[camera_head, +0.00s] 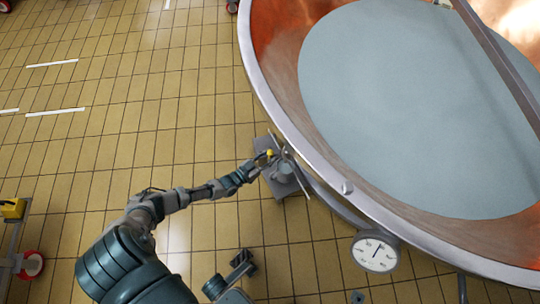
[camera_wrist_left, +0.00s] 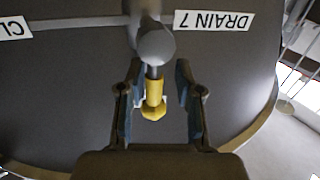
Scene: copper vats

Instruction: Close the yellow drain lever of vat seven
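The copper vat (camera_head: 262,70) with pale grey liquid fills the right of the head view. Its yellow drain lever (camera_head: 269,153) shows small at the vat's outer side, by my left gripper (camera_head: 259,164). In the left wrist view the yellow lever (camera_wrist_left: 154,98) lies between the two fingers of the left gripper (camera_wrist_left: 159,70). The fingers are open, with a gap on both sides of the lever. A label reading "DRAIN 7" (camera_wrist_left: 213,20) appears upside down behind it. A dark jointed part (camera_head: 230,277) shows at the bottom of the head view; I cannot tell whether it is my right gripper.
A round dial gauge (camera_head: 375,251) hangs under the vat's rim. A partly cut-off label (camera_wrist_left: 14,28) is at the left of the wrist view. A cart with a yellow item (camera_head: 12,209) and a red wheel stands at far left.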

